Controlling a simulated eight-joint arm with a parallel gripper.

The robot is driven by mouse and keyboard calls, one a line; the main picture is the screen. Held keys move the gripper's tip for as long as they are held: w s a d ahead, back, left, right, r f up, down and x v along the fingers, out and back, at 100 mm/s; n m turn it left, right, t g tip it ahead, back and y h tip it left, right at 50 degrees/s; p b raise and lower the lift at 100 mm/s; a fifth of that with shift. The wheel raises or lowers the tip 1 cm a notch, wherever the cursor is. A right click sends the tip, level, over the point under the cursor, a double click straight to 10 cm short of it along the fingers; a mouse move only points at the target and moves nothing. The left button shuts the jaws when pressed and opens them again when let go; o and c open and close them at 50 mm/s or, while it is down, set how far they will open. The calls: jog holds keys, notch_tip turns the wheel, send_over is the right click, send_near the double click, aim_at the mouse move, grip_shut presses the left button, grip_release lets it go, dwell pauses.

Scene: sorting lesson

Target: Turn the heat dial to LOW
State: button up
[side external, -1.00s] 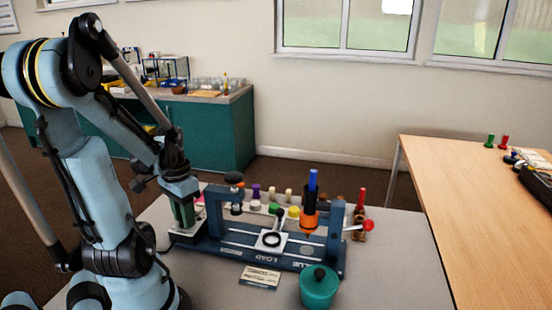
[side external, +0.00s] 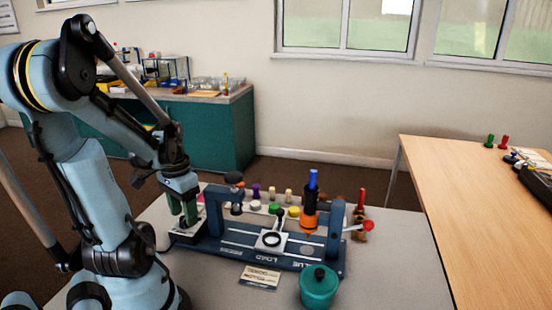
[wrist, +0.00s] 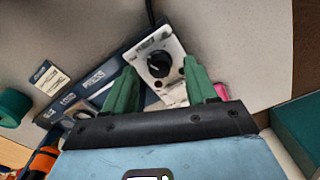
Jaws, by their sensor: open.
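The heat dial (wrist: 159,64) is a round black knob with a pale pointer mark on a white plate (wrist: 152,47), seen in the wrist view. Its lettering is too small to read. My gripper (wrist: 158,68) has two green fingers spread apart, one on each side of the dial in that view. I cannot tell whether they touch it. In the side view my gripper (side external: 182,218) points down over the left end of the blue rig, and the dial is hidden there by the fingers.
The blue rig (side external: 225,248) carries a glue station with an orange and black holder (side external: 309,215). Coloured pegs stand behind. The grey table's right side is clear.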

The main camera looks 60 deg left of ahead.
notch_tip(320, 180, up, 11)
dwell(0.7)
jog(key=shift+f+n, duration=3.05)
jog(key=shift+n, duration=0.3)
jog(key=shift+f+n, duration=3)
jog(key=shift+n, duration=0.35)
jog(key=shift+c, duration=0.2)
jog(key=c, duration=1)
